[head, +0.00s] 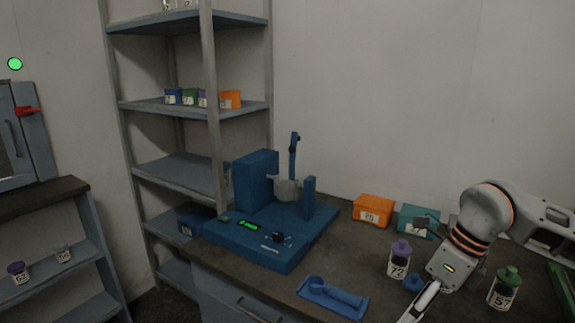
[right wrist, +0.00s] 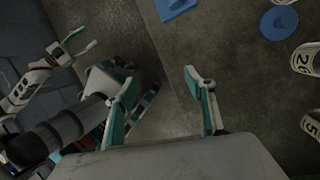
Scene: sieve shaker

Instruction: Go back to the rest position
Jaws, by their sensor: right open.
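My right arm comes in from the right in the head view, with its gripper (head: 422,300) low over the front of the worktop (head: 350,270). In the right wrist view the right gripper (right wrist: 163,92) has its two teal-lined fingers spread wide with nothing between them. My left gripper (right wrist: 78,42) shows at the left of the right wrist view, its thin fingers apart and empty. It is out of the head view. The blue sieve shaker (head: 265,240) stands on the worktop with a grey part (head: 287,188) on it.
Bottles labelled 72 (head: 400,262) and 57 (head: 504,290) stand near the right arm. Orange (head: 373,210) and teal (head: 415,215) boxes sit behind. A blue scoop tray (head: 330,295) lies in front. A shelf rack (head: 190,105) stands at the back left.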

